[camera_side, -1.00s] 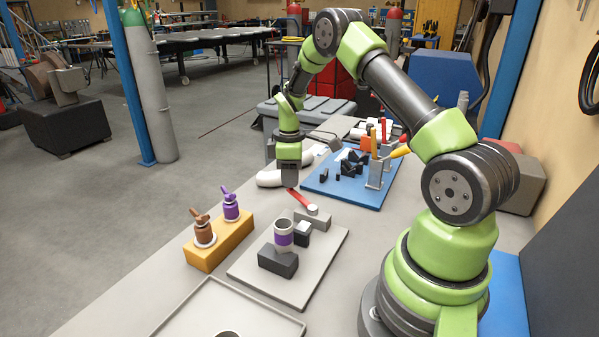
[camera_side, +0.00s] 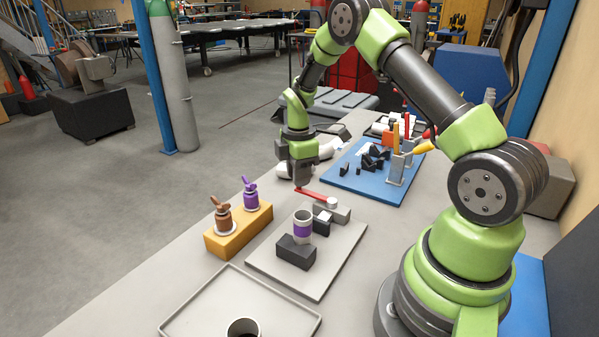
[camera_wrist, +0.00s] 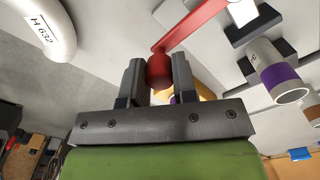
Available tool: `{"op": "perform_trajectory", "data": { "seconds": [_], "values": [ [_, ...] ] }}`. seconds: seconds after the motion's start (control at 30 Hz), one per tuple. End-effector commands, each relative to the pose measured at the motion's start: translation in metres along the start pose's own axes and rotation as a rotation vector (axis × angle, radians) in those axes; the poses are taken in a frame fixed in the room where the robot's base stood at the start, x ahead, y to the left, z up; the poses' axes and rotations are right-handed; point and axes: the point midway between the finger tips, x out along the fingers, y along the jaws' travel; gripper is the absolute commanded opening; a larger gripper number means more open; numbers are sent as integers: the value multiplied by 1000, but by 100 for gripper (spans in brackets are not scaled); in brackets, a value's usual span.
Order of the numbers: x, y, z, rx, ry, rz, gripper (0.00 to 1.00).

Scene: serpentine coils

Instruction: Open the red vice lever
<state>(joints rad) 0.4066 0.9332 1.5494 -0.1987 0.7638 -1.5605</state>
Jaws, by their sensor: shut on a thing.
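The red vice lever (camera_side: 313,194) is a flat bar on a round pivot on top of a small grey vice (camera_side: 336,213). It points left from the pivot in the side view. My gripper (camera_side: 299,187) points down at the lever's free end. In the wrist view the two fingers of my gripper (camera_wrist: 158,75) are shut on the lever's red knob (camera_wrist: 160,68), one on each side. A grey cylinder with a purple band (camera_side: 302,226) is at the vice, above a black block (camera_side: 296,252). It also shows at the right of the wrist view (camera_wrist: 277,75).
The vice stands on a light grey plate (camera_side: 328,268). An orange block (camera_side: 225,238) with a brown and a purple bottle is to the left. A blue mat (camera_side: 345,177) with small black parts lies behind. A white pipe (camera_wrist: 40,28) lies nearby.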

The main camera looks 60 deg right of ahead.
Motion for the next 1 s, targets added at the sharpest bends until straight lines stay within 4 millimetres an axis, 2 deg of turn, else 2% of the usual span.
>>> {"op": "perform_trajectory", "data": {
  "seconds": [0.27, 0.3, 0.4, 0.67, 0.77, 1.0],
  "values": [
    [0, -1, -2, -6, 1, -3, 0],
    [0, -1, -2, -6, 1, -3, 33],
    [0, -1, -2, -5, 0, -3, 52],
    [-1, -1, -1, -3, 0, -2, 52],
    [-7, 0, -1, -2, 1, 1, 52],
    [-51, 0, -1, -3, 1, 4, 52]
  ]
}}
